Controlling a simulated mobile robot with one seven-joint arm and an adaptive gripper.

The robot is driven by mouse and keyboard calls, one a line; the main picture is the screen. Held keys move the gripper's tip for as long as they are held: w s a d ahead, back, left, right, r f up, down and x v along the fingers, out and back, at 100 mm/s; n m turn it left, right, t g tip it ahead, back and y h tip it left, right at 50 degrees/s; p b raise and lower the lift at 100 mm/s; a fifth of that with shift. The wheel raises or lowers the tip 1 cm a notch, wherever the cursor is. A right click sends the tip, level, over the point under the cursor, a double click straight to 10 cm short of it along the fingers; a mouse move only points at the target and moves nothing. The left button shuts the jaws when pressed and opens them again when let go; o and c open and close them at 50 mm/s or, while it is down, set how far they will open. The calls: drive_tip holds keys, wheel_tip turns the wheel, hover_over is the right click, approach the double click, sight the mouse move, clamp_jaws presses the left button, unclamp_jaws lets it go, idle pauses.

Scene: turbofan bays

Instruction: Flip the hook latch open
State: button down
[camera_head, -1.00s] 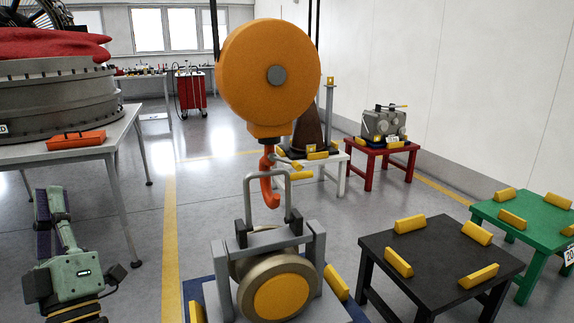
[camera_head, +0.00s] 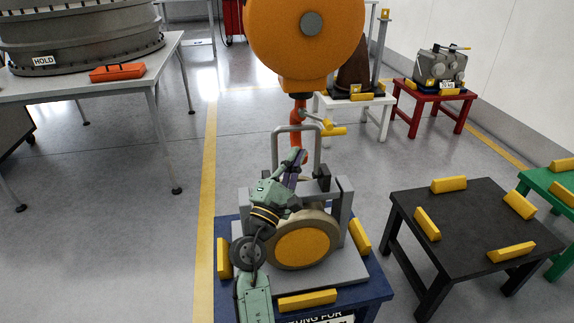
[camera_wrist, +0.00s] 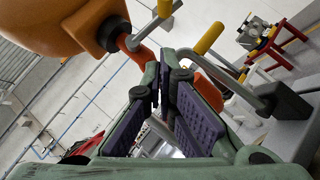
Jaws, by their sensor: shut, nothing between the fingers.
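The orange-red hook (camera_head: 298,117) hangs from the round orange hoist (camera_head: 308,35). In the wrist view the hook's shank (camera_wrist: 138,50) shows at upper left, and part of its curve (camera_wrist: 212,80) shows behind my fingers. A latch lever with a yellow grip (camera_head: 333,130) sticks out to the right of the hook; a yellow grip also shows in the wrist view (camera_wrist: 208,38). My gripper (camera_head: 297,157) is shut and empty, its tips beside the hook's lower part, which it partly hides. In the wrist view the fingertips (camera_wrist: 160,72) are close to the hook; contact cannot be told.
A grey U-shaped bail (camera_head: 318,148) rises from the wheel-like load (camera_head: 303,245) on a blue stand (camera_head: 375,285), close around the hook. A black table (camera_head: 465,220) stands at right, a grey table (camera_head: 175,52) at left.

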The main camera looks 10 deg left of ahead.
sight(321, 121)
drive_tip(key=w+d+r+p, duration=0.3)
drive_tip(key=shift+w+d+r, duration=0.2)
drive_tip(key=shift+d+r, duration=0.15)
drive_tip(key=shift+d, duration=0.05)
